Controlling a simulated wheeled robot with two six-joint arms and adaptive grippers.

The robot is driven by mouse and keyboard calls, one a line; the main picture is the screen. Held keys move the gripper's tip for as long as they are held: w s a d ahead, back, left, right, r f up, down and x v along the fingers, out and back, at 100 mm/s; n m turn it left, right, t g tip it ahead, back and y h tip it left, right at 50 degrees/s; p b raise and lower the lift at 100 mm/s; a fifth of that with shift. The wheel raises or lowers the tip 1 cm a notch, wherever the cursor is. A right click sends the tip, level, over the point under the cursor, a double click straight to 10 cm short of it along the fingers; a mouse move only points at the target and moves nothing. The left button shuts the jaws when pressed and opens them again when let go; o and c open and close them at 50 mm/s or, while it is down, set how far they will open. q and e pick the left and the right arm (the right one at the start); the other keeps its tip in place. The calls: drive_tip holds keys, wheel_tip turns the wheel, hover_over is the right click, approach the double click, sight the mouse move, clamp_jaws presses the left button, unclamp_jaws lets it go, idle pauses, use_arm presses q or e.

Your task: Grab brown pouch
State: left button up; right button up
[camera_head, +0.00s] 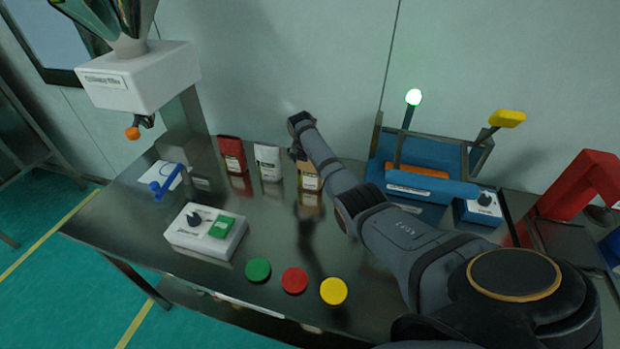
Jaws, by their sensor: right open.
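The brown pouch (311,182) with a white label stands upright on the steel table, at the right end of a short row of pouches. My right arm reaches in from the right, with its wrist just above and behind the pouch's top. My right gripper (298,150) is open at the pouch's upper left edge. Its fingers are mostly hidden, and I cannot tell whether they touch the pouch. My left gripper is not in view.
A white pouch (268,163) and a red pouch (232,154) stand left of the brown one. A control box (206,232) and green (258,270), red (294,280) and yellow (333,291) discs lie nearer. A blue machine (430,150) stands behind my arm.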

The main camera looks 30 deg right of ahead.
drive_tip(key=shift+r, duration=0.1)
drive_tip(key=shift+a, duration=0.1)
drive_tip(key=c, duration=0.3)
drive_tip(key=shift+s, duration=0.1)
drive_tip(key=c, duration=1)
drive_tip(key=shift+r, duration=0.1)
drive_tip(key=shift+c, duration=0.2)
drive_tip(key=shift+r, duration=0.35)
drive_tip(key=s+a+r, duration=0.2)
drive_tip(key=s+r, duration=0.4)
drive_tip(key=s+a+r+p, duration=0.1)
drive_tip(key=s+a+r, duration=0.1)
drive_tip(key=s+r, duration=0.4)
drive_tip(key=shift+s+a, duration=0.35)
drive_tip(key=shift+s, duration=0.2)
